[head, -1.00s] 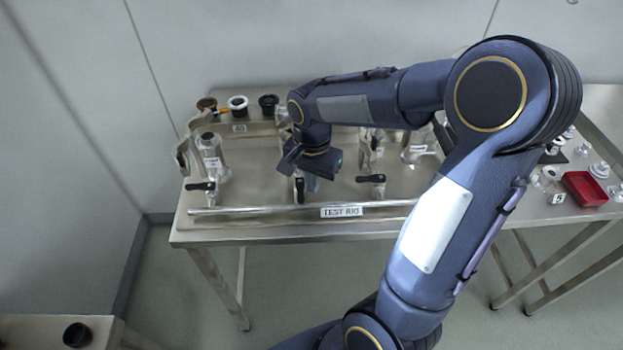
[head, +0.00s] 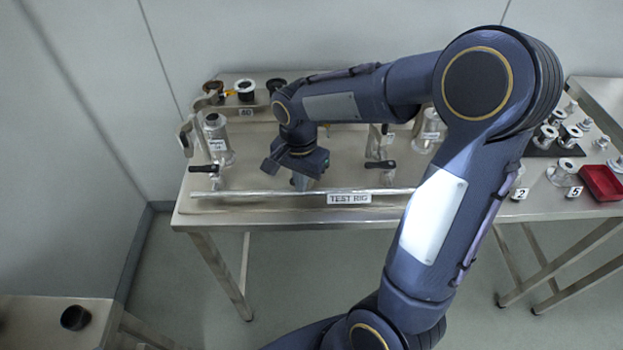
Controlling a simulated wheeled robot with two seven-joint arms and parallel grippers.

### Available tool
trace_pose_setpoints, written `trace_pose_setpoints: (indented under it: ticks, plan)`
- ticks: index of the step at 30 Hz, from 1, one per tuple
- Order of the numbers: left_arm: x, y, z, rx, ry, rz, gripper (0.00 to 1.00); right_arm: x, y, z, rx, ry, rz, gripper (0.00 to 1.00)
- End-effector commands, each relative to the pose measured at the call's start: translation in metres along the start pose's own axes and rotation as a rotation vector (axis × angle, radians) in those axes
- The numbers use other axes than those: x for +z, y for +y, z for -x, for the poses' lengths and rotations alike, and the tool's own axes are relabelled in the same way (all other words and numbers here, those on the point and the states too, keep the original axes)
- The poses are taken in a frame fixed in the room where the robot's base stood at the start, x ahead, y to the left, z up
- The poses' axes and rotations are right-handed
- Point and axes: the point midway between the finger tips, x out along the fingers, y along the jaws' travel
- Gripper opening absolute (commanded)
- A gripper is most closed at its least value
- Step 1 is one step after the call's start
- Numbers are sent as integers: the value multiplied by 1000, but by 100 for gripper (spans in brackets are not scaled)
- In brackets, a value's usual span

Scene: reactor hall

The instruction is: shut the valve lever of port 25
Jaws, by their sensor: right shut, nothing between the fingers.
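The test rig (head: 255,206) stands on a steel table with a row of valves along its front. A black valve lever (head: 205,168) at the left lies crosswise. Another black lever (head: 380,164) at the right also lies crosswise. My right gripper (head: 302,182) is shut and empty, pointing down over the middle valve between them. The middle lever is hidden behind the gripper, and I cannot tell whether they touch. The port numbers are too small to read, so I cannot tell which lever is port 25's. My left gripper is out of view.
A front rail (head: 275,193) with a "TEST RIG" sign (head: 349,198) runs before the valves. Dark and white round fittings (head: 245,90) stand at the back left. A red tray (head: 601,183) and several metal fittings are at the right. My right arm covers the rig's right part.

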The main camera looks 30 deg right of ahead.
Motion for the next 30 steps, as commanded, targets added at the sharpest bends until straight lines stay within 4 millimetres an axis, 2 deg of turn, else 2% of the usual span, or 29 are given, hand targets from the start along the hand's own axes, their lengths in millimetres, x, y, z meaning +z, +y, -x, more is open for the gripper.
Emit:
trace_pose_setpoints:
  ticks: [6, 16, 30]
  plan:
    - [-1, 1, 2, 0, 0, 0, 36, 3, -21, 1, -3, -1, 5, 0]
    - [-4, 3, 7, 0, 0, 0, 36, -7, -47, 2, -4, 1, 3, 0]
    - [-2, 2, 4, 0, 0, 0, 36, 0, -35, 2, -4, 1, 2, 0]
